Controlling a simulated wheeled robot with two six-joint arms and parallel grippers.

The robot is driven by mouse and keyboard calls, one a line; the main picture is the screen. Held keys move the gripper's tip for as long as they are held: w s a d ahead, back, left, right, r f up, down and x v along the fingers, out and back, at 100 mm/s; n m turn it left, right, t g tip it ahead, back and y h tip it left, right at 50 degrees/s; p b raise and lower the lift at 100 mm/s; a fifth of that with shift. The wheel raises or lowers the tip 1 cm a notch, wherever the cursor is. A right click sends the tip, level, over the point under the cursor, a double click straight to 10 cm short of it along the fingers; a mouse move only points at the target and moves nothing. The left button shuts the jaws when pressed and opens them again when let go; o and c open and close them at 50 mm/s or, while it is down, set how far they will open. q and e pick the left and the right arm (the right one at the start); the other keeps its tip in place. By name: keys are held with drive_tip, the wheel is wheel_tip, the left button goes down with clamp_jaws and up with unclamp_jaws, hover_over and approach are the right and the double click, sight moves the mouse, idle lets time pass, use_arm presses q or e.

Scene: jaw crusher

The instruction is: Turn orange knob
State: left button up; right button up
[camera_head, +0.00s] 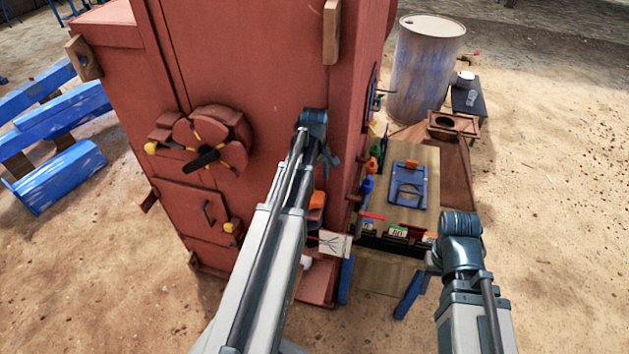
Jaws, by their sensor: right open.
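A small orange knob-like part (372,165) shows at the left edge of the wooden bench, beside the red machine. It is too small to tell its exact shape or which way it is turned. My right arm comes in at the lower right. My right gripper (432,262) is open at the bench's front right corner, mostly hidden by my own arm, and apart from the orange part. My left arm crosses in front of the red machine. Its gripper cannot be made out behind the arm's links.
The large red machine (262,65) bears a handwheel (215,135) and a yellow knob (229,227). The wooden bench (427,180) holds a blue plate (407,186) and small parts. A metal drum (424,65) stands behind. Blue beams (60,178) lie left. Sandy ground at right is clear.

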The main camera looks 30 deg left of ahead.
sight(315, 197)
use_arm(q)
wheel_tip(315, 197, up, 7)
drive_tip(key=p, duration=0.5)
drive_tip(key=shift+p, duration=0.4)
drive_tip(key=s+d+f+m+b, duration=0.5)
drive_tip(key=d+f+m+b, duration=0.1)
drive_tip(key=d, duration=0.3)
drive_tip(key=s+d+f+m+b, duration=0.6)
drive_tip(key=d+f+b, duration=0.1)
drive_tip(key=d, duration=0.3)
drive_tip(key=s+d+f+m+y+b, duration=0.1)
drive_tip(key=s+d+f+m+b, duration=0.4)
drive_tip(key=d, duration=0.5)
drive_tip(key=shift+s+d+f+m+b, duration=0.25)
drive_tip(key=shift+f+m+b, duration=0.45)
drive_tip(key=shift+f+b, duration=0.2)
drive_tip(key=shift+a, duration=0.1)
